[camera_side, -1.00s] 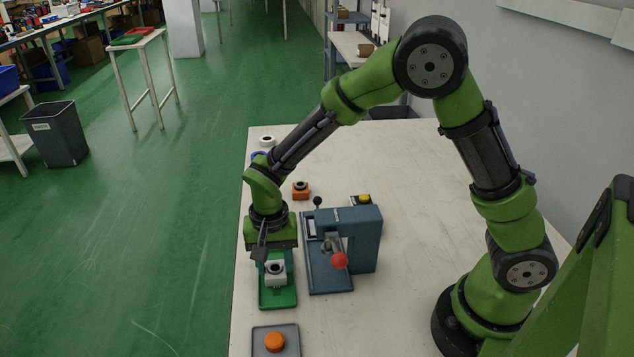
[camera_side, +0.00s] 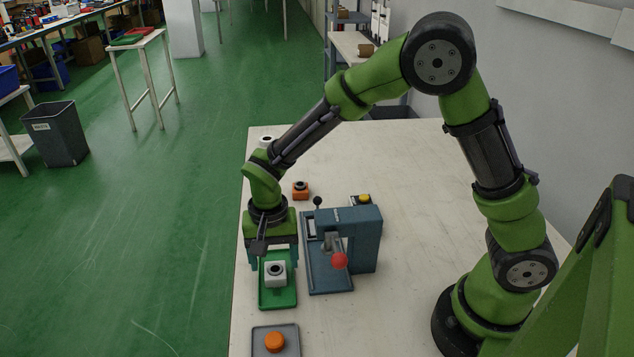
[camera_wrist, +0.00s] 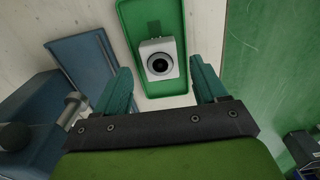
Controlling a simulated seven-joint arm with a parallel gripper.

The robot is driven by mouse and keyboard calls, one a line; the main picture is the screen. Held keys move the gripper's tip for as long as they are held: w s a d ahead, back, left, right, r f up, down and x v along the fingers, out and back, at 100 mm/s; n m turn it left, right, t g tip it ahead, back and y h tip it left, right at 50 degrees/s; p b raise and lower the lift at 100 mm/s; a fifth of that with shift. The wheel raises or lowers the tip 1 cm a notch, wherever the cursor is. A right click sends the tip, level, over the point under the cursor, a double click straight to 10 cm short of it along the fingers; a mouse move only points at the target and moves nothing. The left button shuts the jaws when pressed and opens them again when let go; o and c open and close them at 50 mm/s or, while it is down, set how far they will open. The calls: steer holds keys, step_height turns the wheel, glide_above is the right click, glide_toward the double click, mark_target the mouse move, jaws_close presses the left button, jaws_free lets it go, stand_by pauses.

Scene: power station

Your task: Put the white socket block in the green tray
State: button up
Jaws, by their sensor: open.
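The white socket block (camera_side: 275,273) sits upright in the green tray (camera_side: 278,300) near the left edge of the table. In the wrist view the block (camera_wrist: 147,46) shows its dark round socket and lies inside the rim of the tray (camera_wrist: 124,28). My gripper (camera_side: 271,262) is open just above and behind the block in the side view. In the wrist view its two teal fingers (camera_wrist: 163,82) stand wide apart, with the block beyond and between their tips, touching neither.
A blue-grey press (camera_side: 362,240) with a red knob stands right of the tray. The table's right side is clear.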

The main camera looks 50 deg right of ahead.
mark_target(275, 268)
step_height(275, 268, up, 10)
steer(key=r, duration=0.1)
steer(key=s+d+r+n+t+y, duration=0.1)
steer(key=s+d+r+n+t, duration=0.1)
steer(key=s, duration=0.5)
steer(key=s+d+r+n+t+y, duration=0.1)
steer(key=s+d+r+n+t, duration=0.2)
steer(key=s+d+r+t, duration=0.2)
steer(key=shift+s+d+r, duration=1.1)
steer(key=shift+d+r, duration=0.1)
steer(key=shift+d, duration=0.1)
